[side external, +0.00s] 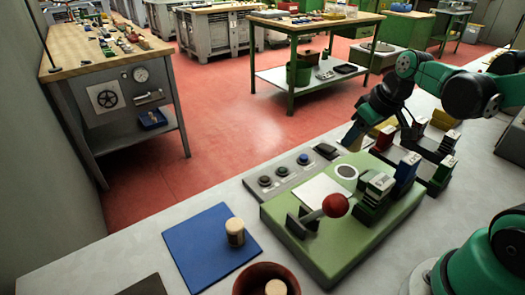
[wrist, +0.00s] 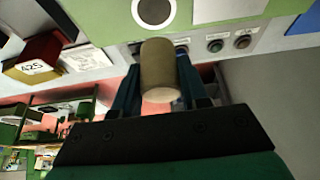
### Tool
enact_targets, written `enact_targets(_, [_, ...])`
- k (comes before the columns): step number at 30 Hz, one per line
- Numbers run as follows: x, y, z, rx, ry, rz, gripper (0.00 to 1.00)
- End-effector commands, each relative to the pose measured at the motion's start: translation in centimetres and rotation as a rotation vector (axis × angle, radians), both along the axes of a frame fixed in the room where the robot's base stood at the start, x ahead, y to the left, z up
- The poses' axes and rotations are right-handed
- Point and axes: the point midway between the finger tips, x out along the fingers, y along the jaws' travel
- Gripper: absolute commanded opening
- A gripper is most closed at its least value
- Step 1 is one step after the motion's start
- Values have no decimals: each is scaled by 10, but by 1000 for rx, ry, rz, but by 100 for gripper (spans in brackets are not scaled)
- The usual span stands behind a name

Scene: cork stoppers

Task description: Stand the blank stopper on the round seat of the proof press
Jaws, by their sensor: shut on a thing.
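My gripper (wrist: 160,90) is shut on a plain brown cork stopper (wrist: 158,72), held between its two blue fingers. No mark shows on the visible side of this stopper. In the side view the seat (side external: 346,171) is bare on the green proof press (side external: 335,245), next to a white plate.
A red-knobbed lever (side external: 335,205) rises from the press. Another cork (side external: 235,232) stands on a blue mat (side external: 190,245). A brown pot (side external: 250,280) holds a cork in front.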

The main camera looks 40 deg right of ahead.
Motion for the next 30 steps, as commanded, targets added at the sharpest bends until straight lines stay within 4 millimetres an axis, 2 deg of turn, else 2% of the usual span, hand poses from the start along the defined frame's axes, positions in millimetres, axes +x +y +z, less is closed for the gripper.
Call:
enact_targets(3, [1,0,-14,0,0,0,0])
enact_targets(10, [0,0,-26,0,0,0,0])
enact_targets(18, [1,0,-54,0,0,0,0])
enact_targets(30, [0,0,-59,0,0,0,0])
